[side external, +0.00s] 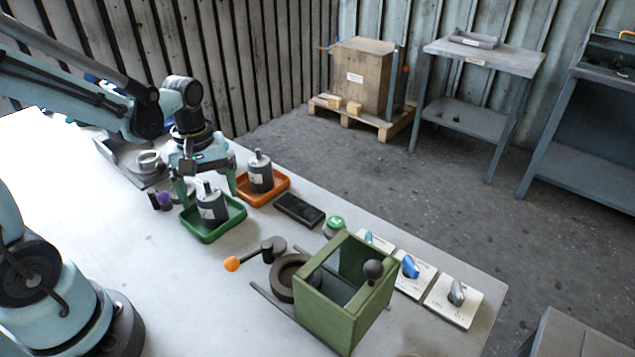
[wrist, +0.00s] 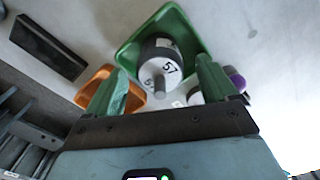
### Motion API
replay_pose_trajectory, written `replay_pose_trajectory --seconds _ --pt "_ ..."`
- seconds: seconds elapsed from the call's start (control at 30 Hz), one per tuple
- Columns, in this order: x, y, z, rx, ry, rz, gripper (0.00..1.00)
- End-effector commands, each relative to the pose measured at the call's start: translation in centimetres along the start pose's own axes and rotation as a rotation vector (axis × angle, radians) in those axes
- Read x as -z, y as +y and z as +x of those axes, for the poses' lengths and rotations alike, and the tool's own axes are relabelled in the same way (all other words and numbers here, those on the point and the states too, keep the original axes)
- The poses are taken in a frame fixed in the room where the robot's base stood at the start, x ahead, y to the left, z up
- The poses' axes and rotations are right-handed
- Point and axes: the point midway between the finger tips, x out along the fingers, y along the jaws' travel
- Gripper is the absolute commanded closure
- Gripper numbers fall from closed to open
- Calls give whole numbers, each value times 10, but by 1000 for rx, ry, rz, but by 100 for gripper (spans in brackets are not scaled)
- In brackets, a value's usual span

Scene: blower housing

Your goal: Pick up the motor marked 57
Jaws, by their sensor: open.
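The motor marked 57 (wrist: 158,62) is a grey cylinder with a white end face and a shaft. It stands upright in the green tray (wrist: 128,62). In the side view the motor (side external: 212,212) also stands in the green tray (side external: 238,216). My gripper (side external: 207,193) is open just above it, with one green finger on each side of the motor's top. In the wrist view the motor lies between and beyond the fingers of my gripper (wrist: 162,88), with gaps visible on both sides. I cannot tell exactly how far the fingertips reach down.
A similar motor (side external: 260,174) stands in an orange tray (side external: 283,183) right behind the green one. A purple-topped part (side external: 164,199) lies close on the left. A dark flat block (side external: 299,210), an orange-knobbed lever (side external: 232,264) and a green box frame (side external: 345,310) are to the right.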

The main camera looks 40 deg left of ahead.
Motion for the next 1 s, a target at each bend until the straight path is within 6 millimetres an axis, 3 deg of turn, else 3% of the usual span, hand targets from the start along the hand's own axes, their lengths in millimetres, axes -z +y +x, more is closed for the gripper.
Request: replay_pose_trajectory --seconds 0.2,0.47,1.0 --pt "0 0 14 0 0 0 14" --pt "0 0 15 0 0 0 14" --pt "0 0 15 0 0 0 95"
